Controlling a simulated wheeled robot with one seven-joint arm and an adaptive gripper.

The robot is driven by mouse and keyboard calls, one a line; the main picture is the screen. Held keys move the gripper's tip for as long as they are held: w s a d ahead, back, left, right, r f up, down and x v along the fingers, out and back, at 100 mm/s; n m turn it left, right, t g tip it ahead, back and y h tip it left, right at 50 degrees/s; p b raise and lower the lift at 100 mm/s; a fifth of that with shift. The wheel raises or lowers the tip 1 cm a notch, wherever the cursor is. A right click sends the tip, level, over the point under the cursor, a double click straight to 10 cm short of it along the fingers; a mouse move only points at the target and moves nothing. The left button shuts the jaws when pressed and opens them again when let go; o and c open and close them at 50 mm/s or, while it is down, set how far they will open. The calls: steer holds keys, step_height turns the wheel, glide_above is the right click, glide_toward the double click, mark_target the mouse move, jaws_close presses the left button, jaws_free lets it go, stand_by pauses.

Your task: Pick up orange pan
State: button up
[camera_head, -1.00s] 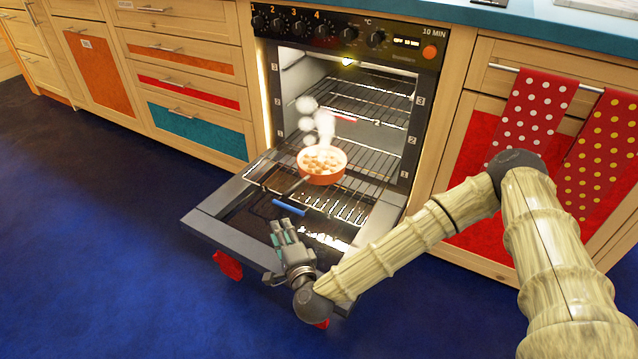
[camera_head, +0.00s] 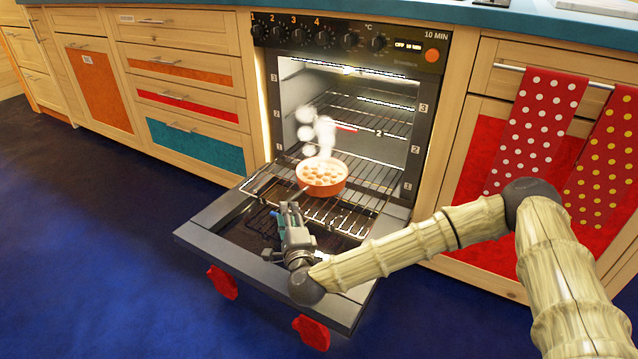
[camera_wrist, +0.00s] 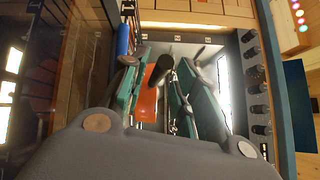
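The orange pan (camera_head: 322,187), filled with pale round pieces and steaming, sits on a wire rack pulled out over the open oven door. Its dark handle (camera_head: 299,192) points down and left toward my gripper (camera_head: 291,207). My gripper is just short of the pan, above the open door. In the wrist view, the teal fingers of my gripper (camera_wrist: 158,88) are apart. The orange pan (camera_wrist: 148,84) and the dark end of its handle (camera_wrist: 165,66) show between them. I cannot tell whether a finger touches the handle.
The open oven door (camera_head: 205,240) lies flat below my gripper. The extended wire rack (camera_head: 372,190) surrounds the pan. A small blue bar (camera_head: 275,214) shows beside my gripper. Red pads (camera_head: 221,282) hang at the door's front. Dotted towels (camera_head: 537,130) hang at right.

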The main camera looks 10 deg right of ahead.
mark_target(288, 200)
steer(key=w+b, duration=0.3)
steer(key=w, duration=0.1)
steer(key=shift+w+d, duration=0.1)
steer(key=shift+d, duration=0.05)
steer(key=shift+w+r, duration=0.15)
steer(key=shift+w, duration=0.3)
steer(key=shift+c, duration=0.3)
jaws_close()
steer(key=shift+r, duration=0.1)
